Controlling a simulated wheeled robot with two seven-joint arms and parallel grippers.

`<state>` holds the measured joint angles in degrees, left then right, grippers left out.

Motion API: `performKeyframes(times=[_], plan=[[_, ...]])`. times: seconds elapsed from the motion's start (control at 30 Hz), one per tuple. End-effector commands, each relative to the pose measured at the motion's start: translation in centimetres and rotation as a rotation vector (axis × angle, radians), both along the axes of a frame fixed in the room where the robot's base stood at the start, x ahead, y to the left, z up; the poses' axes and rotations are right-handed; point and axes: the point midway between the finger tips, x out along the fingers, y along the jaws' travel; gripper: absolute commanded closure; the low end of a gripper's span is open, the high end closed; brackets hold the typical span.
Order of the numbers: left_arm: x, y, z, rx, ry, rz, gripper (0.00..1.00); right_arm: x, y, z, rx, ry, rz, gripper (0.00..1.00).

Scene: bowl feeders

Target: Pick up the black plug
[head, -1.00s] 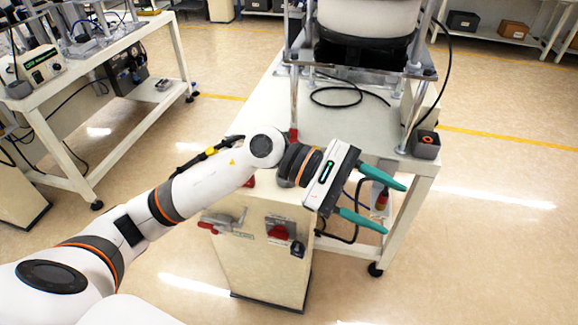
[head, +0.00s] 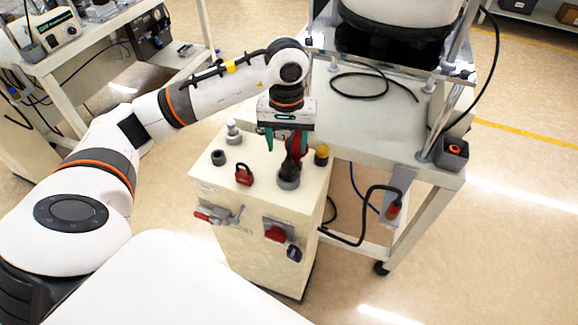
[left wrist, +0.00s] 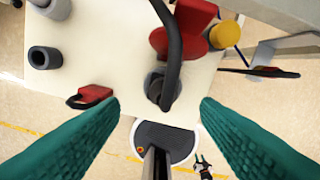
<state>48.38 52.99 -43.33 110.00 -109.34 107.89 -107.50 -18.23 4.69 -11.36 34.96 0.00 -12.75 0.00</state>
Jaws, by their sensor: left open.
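The black plug (head: 288,168) sits in a grey round socket (head: 288,183) on top of the cream cabinet. In the left wrist view the black plug (left wrist: 158,90) shows in its socket, with a thick black curved piece rising from it. My left gripper (head: 286,150) points down above the plug, its teal fingers open. In the left wrist view the fingertips (left wrist: 159,105) lie on either side of the plug, with clear gaps. Whether they are down at its height, I cannot tell. My right gripper is not in view.
A red part (head: 299,146) stands close behind the plug, beside a yellow knob (head: 321,154). A red padlock-like piece (head: 244,175), a dark ring (head: 218,157) and a grey fitting (head: 233,132) stand to the left. A bench (head: 385,140) adjoins behind.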

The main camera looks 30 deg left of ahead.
Motion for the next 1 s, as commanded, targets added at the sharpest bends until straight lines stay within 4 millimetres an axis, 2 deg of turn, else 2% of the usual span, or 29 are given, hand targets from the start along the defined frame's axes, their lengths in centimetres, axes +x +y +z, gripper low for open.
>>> performKeyframes(times=[0.17,0.37,0.5,0.77,0.87,1.0], plan=[[-0.1,-0.1,-1.2,-0.001,0.003,-0.001,0.43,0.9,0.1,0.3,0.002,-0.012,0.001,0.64],[-0.4,-0.5,-4.0,-0.002,0.006,0.000,0.43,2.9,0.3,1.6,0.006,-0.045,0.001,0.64],[-0.3,-0.4,-5.7,-0.001,0.003,-0.001,0.43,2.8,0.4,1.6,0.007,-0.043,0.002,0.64],[-0.2,-0.4,-6.0,-0.002,-0.001,-0.001,0.43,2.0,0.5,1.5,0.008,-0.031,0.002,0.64],[-0.3,-0.4,-6.0,-0.002,-0.001,-0.001,0.56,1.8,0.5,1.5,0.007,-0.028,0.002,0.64],[-0.3,-0.4,-6.0,-0.002,-0.001,-0.001,0.79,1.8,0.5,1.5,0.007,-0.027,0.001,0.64]])
